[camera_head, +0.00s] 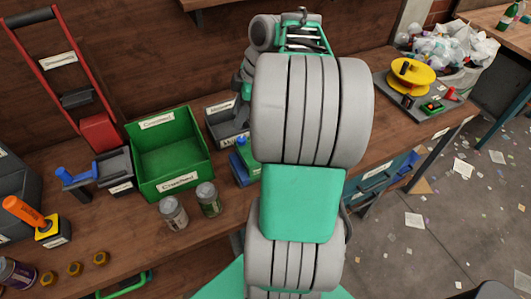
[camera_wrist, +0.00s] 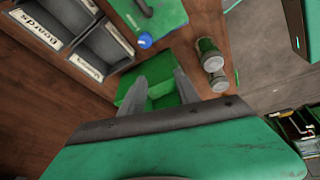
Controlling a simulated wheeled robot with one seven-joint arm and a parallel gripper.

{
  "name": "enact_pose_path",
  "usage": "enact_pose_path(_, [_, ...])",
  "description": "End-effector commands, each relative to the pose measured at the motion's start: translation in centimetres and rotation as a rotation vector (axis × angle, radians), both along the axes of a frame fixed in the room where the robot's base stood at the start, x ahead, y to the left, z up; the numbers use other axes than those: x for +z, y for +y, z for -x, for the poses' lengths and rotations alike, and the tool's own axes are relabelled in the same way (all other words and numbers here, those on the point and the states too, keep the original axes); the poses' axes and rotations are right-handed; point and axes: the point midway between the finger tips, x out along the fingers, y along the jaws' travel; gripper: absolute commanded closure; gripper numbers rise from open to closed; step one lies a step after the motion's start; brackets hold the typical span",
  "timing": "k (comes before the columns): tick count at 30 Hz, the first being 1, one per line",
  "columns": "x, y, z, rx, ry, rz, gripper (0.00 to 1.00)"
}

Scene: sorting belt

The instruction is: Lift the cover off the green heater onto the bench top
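A small green-topped box with a blue knob (camera_head: 243,162), which may be the green heater with its cover on, stands on the bench right of the green crate. My arm hides part of it. In the wrist view the green box (camera_wrist: 168,14) is at the top edge, partly cut off, its blue knob low on its left. My gripper (camera_wrist: 160,78) is open and empty, its two grey fingers apart. It is away from the box, with the green crate behind the fingers. In the head view my arm hides the fingers.
The green crate (camera_head: 170,185) stands left of the box, with two cans (camera_head: 173,213) (camera_head: 208,199) in front. Grey labelled bins (camera_head: 224,124) stand behind. A tray with a yellow spool (camera_head: 410,75) sits at the right. Bare bench top (camera_head: 130,225) shows in front of the crate.

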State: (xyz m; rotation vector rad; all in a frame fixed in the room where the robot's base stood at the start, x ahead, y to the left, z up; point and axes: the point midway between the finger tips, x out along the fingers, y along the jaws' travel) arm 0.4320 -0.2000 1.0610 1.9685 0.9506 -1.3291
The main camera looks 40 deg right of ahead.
Motion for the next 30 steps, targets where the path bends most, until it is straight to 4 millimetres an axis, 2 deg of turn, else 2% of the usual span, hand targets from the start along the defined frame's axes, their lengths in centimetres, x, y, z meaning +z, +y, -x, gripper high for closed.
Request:
enact_pose_path(1, [-2.2, -3.7, 1.2, 0.076, -0.023, -0.006, 0.62])
enact_pose_path(3, [-3.5, -7.2, 2.8, 0.2, -0.07, -0.002, 0.62])
enact_pose_path(6, [-4.5, -9.9, 4.5, 0.314, -0.115, 0.007, 0.62])
enact_pose_path(7, [-4.7, -10.2, 4.7, 0.334, -0.123, 0.009, 0.62])
enact_pose_path(14, [-7.3, -9.4, 4.2, 0.362, -0.133, 0.01, 0.62])
enact_pose_path(22, [-11.3, -8.1, 3.3, 0.361, -0.132, 0.011, 0.62])
enact_pose_path(30, [-11.7, -8.0, 3.2, 0.358, -0.132, 0.013, 0.63])
